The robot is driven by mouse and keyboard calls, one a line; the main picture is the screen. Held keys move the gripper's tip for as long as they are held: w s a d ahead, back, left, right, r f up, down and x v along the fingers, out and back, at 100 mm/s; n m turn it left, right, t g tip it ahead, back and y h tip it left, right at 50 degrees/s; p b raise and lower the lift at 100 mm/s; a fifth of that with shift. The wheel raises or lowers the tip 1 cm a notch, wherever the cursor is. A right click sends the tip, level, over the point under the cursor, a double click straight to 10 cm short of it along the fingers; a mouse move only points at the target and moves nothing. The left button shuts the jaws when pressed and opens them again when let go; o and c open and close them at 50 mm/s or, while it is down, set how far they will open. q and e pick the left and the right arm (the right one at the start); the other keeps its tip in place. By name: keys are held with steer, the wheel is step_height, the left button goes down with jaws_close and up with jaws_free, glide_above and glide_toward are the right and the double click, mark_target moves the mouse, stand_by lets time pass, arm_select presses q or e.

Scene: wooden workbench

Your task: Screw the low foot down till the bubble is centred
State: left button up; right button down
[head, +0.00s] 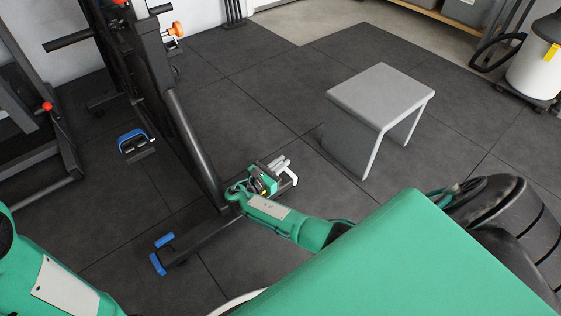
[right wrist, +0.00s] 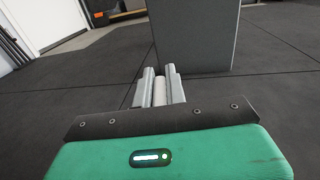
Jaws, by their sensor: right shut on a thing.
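My right gripper (head: 284,166) is low over the floor, beside the far end of the black machine's base bar (head: 205,233). In the right wrist view its two grey fingers (right wrist: 161,86) are shut on a pale, rounded thing (right wrist: 160,93). Most of that thing is hidden between the fingers, so I cannot tell whether it is the foot. Blue end pieces (head: 164,240) are on the near end of the base bar. I cannot make out a bubble level in either view. My left arm shows at the lower left; its gripper is out of view.
A grey stool (head: 382,93) stands right of my right gripper; its side fills the upper middle of the right wrist view (right wrist: 194,35). The machine's slanted black post (head: 196,150) rises left of the gripper. A blue-topped piece (head: 133,142) lies farther left. Dark floor tiles (head: 255,95) are clear behind.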

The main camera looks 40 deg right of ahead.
steer(key=shift+f, duration=0.1)
steer(key=c, duration=1.4)
jaws_free()
steer(key=shift+c, duration=0.2)
steer(key=shift+s+a, duration=0.1)
steer(key=shift+a, duration=0.15)
steer(key=p+v, duration=0.3)
steer(key=v, duration=0.3)
steer(key=shift+a, duration=0.1)
steer(key=shift+s+a, duration=0.1)
steer(key=shift+a, duration=0.2)
